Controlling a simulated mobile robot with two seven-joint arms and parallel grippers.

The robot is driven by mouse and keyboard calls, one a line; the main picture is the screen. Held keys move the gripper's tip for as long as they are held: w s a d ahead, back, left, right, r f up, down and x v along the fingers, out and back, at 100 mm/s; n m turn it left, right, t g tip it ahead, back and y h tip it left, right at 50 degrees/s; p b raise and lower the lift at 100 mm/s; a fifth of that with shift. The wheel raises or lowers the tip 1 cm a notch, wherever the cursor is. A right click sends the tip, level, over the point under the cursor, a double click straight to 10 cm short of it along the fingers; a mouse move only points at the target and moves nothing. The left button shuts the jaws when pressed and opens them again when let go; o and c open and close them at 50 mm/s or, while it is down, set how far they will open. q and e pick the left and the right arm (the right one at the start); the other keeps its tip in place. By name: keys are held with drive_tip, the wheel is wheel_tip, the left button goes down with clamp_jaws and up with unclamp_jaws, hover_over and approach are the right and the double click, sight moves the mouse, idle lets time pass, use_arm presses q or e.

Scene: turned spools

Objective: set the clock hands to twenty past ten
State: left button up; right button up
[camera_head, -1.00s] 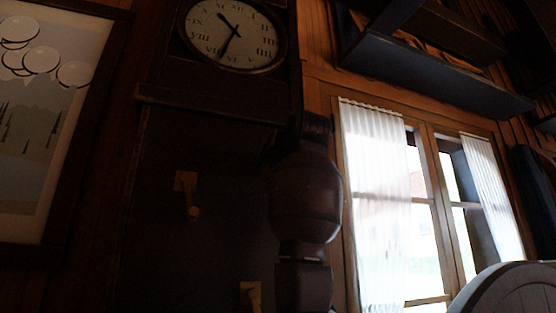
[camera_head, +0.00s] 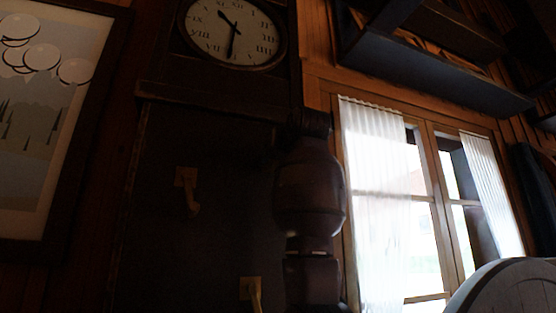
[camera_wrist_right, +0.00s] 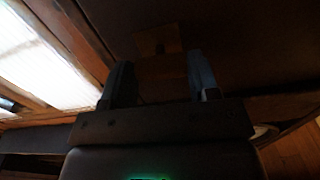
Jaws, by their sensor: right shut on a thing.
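The clock face (camera_head: 232,32) is high on a dark wooden case in the head view. Its short hand points up-left, near ten to eleven. Its long hand points down, close to VI. Two small brass-coloured cranks are on the case front, an upper one (camera_head: 187,178) and a lower one (camera_head: 250,288) cut by the bottom edge. In the right wrist view, my right gripper (camera_wrist_right: 160,78) is shut on a dark crank handle, in front of a brown plate (camera_wrist_right: 158,40). It appears to be the lower crank. The grip is too dark for detail. My left gripper is not in view.
My dark right arm rises in front of the case's right side. A window with white curtains (camera_head: 375,180) is to the right, under a dark shelf (camera_head: 440,75). A framed picture (camera_head: 45,130) hangs at left. A rounded chair-like back (camera_head: 510,290) is at lower right.

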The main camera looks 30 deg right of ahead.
drive_tip(key=shift+n, duration=6.5)
drive_tip(key=o, duration=0.9)
drive_tip(key=shift+s, duration=0.1)
